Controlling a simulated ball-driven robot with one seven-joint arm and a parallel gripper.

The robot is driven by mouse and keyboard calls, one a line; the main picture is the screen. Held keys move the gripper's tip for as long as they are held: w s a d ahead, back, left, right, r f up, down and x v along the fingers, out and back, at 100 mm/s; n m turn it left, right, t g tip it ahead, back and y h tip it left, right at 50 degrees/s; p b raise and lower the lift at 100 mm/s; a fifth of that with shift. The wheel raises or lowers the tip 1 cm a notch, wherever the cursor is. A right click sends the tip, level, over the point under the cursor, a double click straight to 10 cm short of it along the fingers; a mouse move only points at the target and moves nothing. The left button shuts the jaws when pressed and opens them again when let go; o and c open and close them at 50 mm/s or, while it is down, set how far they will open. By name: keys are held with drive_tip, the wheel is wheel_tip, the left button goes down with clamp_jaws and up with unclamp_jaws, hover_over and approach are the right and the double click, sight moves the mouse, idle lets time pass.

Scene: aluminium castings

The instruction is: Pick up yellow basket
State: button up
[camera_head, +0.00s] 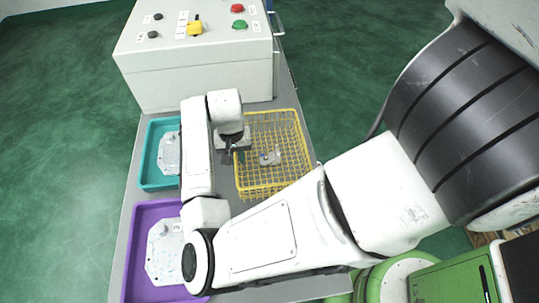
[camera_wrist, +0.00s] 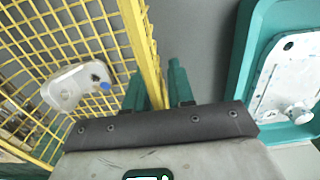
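The yellow basket (camera_head: 271,187) is a wire-mesh basket on the grey table, right of the trays. A pale casting with a blue spot (camera_head: 270,158) lies inside it, and the casting also shows in the wrist view (camera_wrist: 75,88). My gripper (camera_head: 238,152) is at the basket's left rim. In the wrist view, the teal fingers of my gripper (camera_wrist: 157,78) stand close together on either side of the yellow rim (camera_wrist: 141,40), one inside the basket and one outside. They look shut on the rim. The fingertips are partly hidden in the head view.
A teal tray (camera_head: 146,176) and a purple tray (camera_head: 130,236), each with a pale casting, stand on the left of the table (camera_head: 115,262). A white control box (camera_head: 195,75) with buttons stands behind the basket. Green floor surrounds the table.

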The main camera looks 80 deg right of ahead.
clamp_jaws()
drive_tip(key=shift+r, duration=0.1)
idle(0.4)
drive_tip(key=shift+r, duration=0.5)
wheel_tip(320, 180, up, 2)
drive_tip(key=shift+b, duration=0.5)
drive_tip(key=s+a+r, duration=0.2)
drive_tip(key=s+r, duration=0.7)
drive_tip(key=s, duration=0.4)
drive_tip(key=shift+s+r+p, duration=0.3)
drive_tip(key=shift+p, duration=0.1)
